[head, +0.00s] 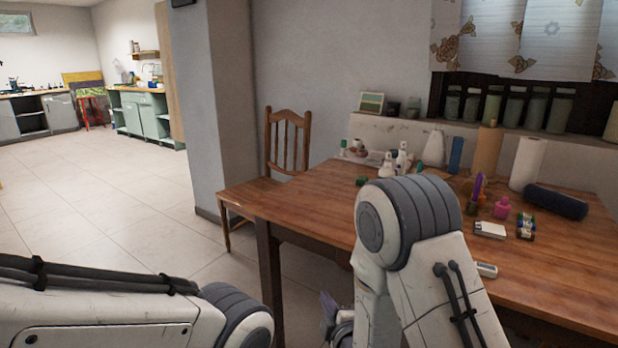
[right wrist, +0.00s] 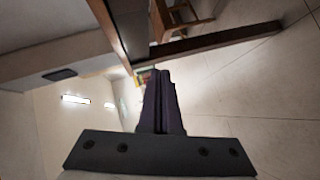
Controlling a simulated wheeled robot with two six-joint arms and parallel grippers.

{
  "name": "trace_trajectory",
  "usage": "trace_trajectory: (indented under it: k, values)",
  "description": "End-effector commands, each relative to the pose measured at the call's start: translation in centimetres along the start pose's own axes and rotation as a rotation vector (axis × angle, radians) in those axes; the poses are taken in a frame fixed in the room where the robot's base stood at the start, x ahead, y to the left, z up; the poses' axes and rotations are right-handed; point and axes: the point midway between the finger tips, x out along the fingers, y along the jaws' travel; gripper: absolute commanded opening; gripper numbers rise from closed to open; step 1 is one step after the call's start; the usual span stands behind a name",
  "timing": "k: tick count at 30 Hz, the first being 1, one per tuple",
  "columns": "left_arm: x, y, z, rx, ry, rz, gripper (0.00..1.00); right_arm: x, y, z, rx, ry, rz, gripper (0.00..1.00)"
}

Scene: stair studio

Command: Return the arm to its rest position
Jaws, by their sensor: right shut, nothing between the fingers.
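My right arm rises in front of the wooden table (head: 325,205) in the head view, its elbow bent and its forearm hanging down. My right gripper (head: 330,305) is low beside the table's near edge, partly hidden by the arm. In the right wrist view its fingers (right wrist: 163,100) are together with nothing between them. The wrist view looks past the table's underside and a dark leg, with floor at the right. My left arm lies across the lower left of the head view; its gripper is out of the picture.
The table holds a pink bottle (head: 502,207), a dark blue roll (head: 556,201), a paper towel roll (head: 527,163), white bottles and small boxes. A wooden chair (head: 288,150) stands at the table's far left. Open tiled floor (head: 110,200) lies at the left.

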Motion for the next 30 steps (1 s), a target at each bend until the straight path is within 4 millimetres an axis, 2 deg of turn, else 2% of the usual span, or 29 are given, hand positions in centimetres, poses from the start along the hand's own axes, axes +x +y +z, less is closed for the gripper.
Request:
trace_trajectory:
  k: [1,5,11,15,19,24,30]
  values:
    - [0.0,0.0,0.0,0.0,0.0,0.0,0.61,-0.2,0.2,-1.3,0.067,0.006,-0.06,0.0]
    - [0.0,0.0,0.0,0.0,0.0,0.0,0.61,-1.7,-0.7,-3.6,0.244,-0.024,-0.249,0.0]
    - [0.0,0.0,0.0,0.0,0.0,0.0,0.61,-6.7,-2.1,-6.6,0.488,-0.142,-0.53,0.0]
    - [0.0,0.0,0.0,0.0,0.0,0.0,0.61,-11.9,-2.8,-8.1,0.629,-0.275,-0.71,0.0]
    - [0.0,0.0,0.0,0.0,0.0,0.0,0.61,-17.4,-3.2,-8.7,0.729,-0.425,-0.848,0.0]
    - [0.0,0.0,0.0,0.0,0.0,0.0,0.61,-23.8,-3.1,-8.6,0.804,-0.612,-0.966,0.0]
    - [0.0,0.0,0.0,0.0,0.0,0.0,0.61,-30.2,-2.6,-7.7,0.849,-0.813,-1.046,0.0]
